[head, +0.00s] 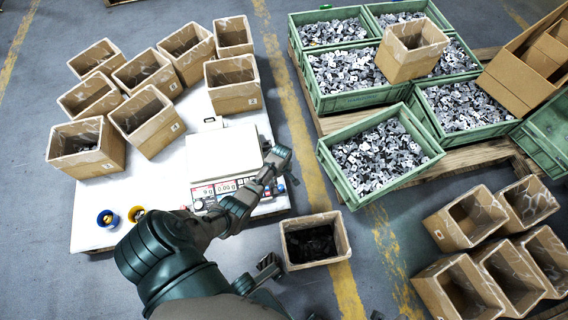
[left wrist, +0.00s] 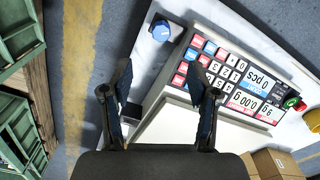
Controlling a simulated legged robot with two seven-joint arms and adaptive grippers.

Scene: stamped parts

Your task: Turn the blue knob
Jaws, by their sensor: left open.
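The blue knob (left wrist: 161,30) stands on the white table in the left wrist view, beside the keypad end of the scale (head: 223,152). My left gripper (head: 278,166) hangs at the right end of the scale. In the left wrist view its two dark fingers (left wrist: 168,78) are spread with nothing between them, and the knob lies apart, beyond their tips.
The scale's panel (left wrist: 228,78) lies close to the right finger. A red-and-green button (left wrist: 292,102) is at its far end. An open carton (head: 315,262) with dark contents stands on the floor. Green crates (head: 380,195) are right.

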